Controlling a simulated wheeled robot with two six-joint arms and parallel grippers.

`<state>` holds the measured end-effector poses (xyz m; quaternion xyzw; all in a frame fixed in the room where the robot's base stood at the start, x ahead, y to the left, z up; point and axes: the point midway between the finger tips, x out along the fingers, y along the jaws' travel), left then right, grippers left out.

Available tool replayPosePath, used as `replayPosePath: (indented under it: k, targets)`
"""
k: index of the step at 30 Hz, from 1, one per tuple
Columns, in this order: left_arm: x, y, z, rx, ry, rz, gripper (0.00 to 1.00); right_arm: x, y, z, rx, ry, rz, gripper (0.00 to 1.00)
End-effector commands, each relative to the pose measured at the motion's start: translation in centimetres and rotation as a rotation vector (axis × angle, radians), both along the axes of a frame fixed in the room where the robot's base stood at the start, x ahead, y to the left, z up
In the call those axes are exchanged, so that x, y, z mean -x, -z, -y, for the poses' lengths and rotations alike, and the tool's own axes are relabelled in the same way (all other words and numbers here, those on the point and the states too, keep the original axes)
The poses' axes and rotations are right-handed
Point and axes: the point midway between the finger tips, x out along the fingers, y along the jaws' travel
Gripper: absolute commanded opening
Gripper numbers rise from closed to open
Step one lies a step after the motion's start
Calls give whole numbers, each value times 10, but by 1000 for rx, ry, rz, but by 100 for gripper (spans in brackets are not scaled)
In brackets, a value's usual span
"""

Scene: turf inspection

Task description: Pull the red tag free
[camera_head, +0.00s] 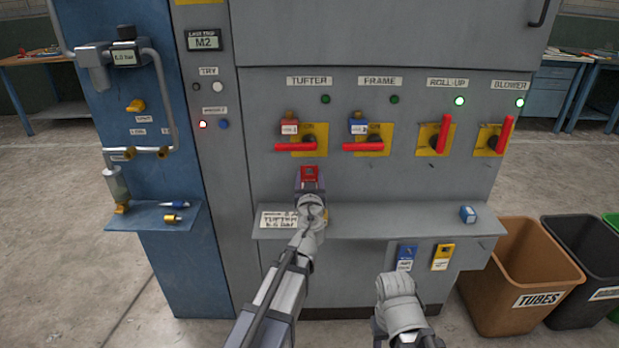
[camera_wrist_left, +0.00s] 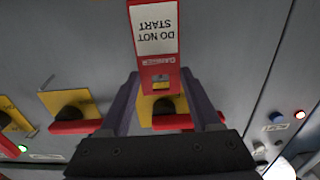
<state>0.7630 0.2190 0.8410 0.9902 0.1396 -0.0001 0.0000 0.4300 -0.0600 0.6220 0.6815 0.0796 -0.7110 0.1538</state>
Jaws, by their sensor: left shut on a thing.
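My left gripper (camera_head: 310,184) is in front of the panel, just below the red handle of the TUFTER switch (camera_head: 308,138). It is shut on the red tag (camera_head: 309,172). In the left wrist view the tag (camera_wrist_left: 153,45) sits between the fingers (camera_wrist_left: 160,82), its "DO NOT START" text upside down. Whether anything still ties the tag to the switch cannot be told. Of my right arm only a grey link shows at the bottom; its gripper is not visible.
Below runs a shelf (camera_head: 400,217) with a paper card (camera_head: 279,220) and a small blue item (camera_head: 467,214). A brown TUBES bin (camera_head: 530,265) stands at the right.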

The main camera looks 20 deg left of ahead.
Motion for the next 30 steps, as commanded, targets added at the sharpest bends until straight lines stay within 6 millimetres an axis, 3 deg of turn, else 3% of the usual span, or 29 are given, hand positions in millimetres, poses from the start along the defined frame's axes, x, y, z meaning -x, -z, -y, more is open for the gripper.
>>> replayPosePath:
  k: [20, 30]
  targets:
    - [10, 0, 3, 0, 0, 0, 8, 0, 0, 0, 0, 0, 0, 50]
    - [33, 0, 9, 0, 1, 0, 8, 0, 0, 0, 0, 0, 0, 50]
